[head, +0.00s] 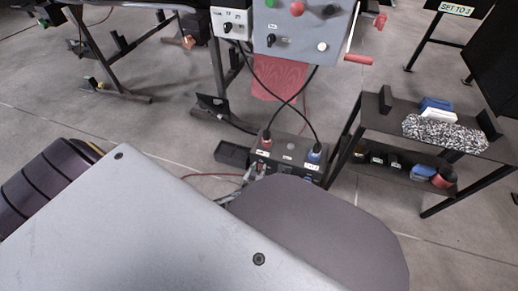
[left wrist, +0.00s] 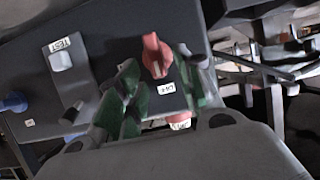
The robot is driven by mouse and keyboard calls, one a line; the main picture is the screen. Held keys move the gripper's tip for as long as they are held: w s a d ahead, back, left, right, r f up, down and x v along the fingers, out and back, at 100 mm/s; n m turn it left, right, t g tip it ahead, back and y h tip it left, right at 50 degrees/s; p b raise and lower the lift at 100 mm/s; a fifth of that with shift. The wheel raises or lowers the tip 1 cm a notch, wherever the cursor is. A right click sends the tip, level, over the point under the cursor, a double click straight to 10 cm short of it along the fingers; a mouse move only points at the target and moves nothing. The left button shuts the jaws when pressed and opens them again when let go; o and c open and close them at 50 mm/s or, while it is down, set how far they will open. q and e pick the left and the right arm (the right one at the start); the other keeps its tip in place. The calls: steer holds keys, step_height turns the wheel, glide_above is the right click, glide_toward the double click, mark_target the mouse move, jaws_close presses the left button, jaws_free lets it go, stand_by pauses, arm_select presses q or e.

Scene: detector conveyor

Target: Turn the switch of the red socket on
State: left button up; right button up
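The dark socket box (head: 290,157) stands on the floor in the head view, with a red socket (head: 265,142) on its left and a blue one (head: 315,152) on its right, each with a black cable. In the left wrist view a red switch knob (left wrist: 155,56) stands up from the box. My left gripper (head: 256,171) is at the near left edge of the box. Its green-padded fingers (left wrist: 162,90) are apart, with the knob just beyond their gap and nothing clearly gripped. Another red part (left wrist: 180,121) is partly hidden by the gripper. My right gripper is out of view.
A grey control panel (head: 305,35) hangs above the box. A black shelf (head: 395,115) with several items stands on the right. A grey lever-like part (left wrist: 72,85) and a blue part (left wrist: 13,102) are left of the fingers. Cables run behind the box.

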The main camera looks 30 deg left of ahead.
arm_select(q)
steer(key=shift+w+a+f, duration=0.1)
steer(key=shift+w+f, duration=0.05)
steer(key=shift+w, duration=0.25)
steer(key=shift+c, duration=0.2)
jaws_close()
